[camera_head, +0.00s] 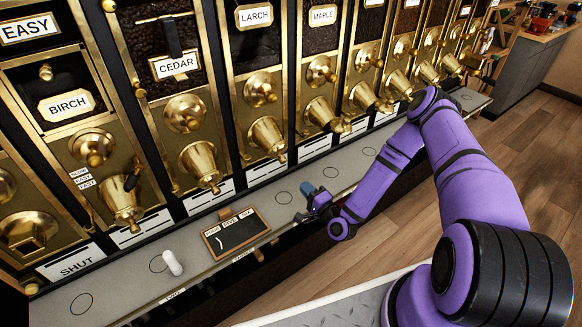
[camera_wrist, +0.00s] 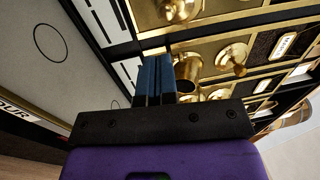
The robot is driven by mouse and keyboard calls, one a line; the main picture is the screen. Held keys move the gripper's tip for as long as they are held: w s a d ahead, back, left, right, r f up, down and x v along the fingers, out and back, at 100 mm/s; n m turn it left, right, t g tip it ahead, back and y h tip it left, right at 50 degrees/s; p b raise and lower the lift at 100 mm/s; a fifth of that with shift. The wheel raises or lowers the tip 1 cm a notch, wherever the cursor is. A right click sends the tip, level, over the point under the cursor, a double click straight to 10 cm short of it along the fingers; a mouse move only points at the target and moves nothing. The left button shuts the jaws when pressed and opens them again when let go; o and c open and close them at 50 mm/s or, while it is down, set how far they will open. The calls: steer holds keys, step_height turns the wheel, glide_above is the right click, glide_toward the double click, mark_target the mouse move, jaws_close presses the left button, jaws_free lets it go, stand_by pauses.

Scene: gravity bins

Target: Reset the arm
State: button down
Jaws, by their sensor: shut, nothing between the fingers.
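My purple arm reaches in from the right in the head view and bends down to the counter's front edge. My gripper (camera_head: 308,188) is just above the grey counter (camera_head: 285,197), right of the small chalkboard. In the wrist view my gripper (camera_wrist: 155,62) shows two blue fingers side by side, closed together with nothing between them. The fingers point toward the brass spouts and the wall of bins. I cannot tell the exact gap between the fingertips and the bin fronts.
A chalkboard (camera_head: 236,233) and a white cylinder (camera_head: 172,262) are on the counter at left. Brass spouts (camera_head: 201,165) overhang the counter along labelled bins, including BIRCH (camera_head: 67,104) and CEDAR (camera_head: 177,65). Wooden floor (camera_head: 535,150) is open at right, with a workbench (camera_head: 535,55) behind.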

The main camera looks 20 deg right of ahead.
steer(key=w+d+r+n+g, duration=0.1)
steer(key=w+r+n+g, duration=0.3)
steer(key=r, duration=0.3)
steer(key=w+d+r+n+g, duration=0.2)
steer(key=w+r+n+g, duration=0.1)
steer(key=r+n, duration=0.4)
steer(key=s+d+r+n+g+h, duration=0.1)
steer(key=s+d+r+h, duration=0.1)
steer(key=r, duration=0.7)
steer(key=s+d+r+n+g+h, duration=0.1)
steer(key=s+r+n+g+h, duration=0.1)
steer(key=r, duration=0.6)
steer(key=s+r+g+h, duration=0.1)
steer(key=s+r+h, duration=0.2)
steer(key=s+r, duration=1.15)
steer(key=s+r+g, duration=0.1)
steer(key=s+r, duration=0.2)
steer(key=s, duration=0.7)
steer(key=s+a+r+g+y, duration=0.1)
steer(key=s+r, duration=0.2)
steer(key=s, duration=0.6)
steer(key=shift+s+a+r, duration=0.15)
steer(key=shift+s+a, duration=0.05)
steer(key=shift+s, duration=0.15)
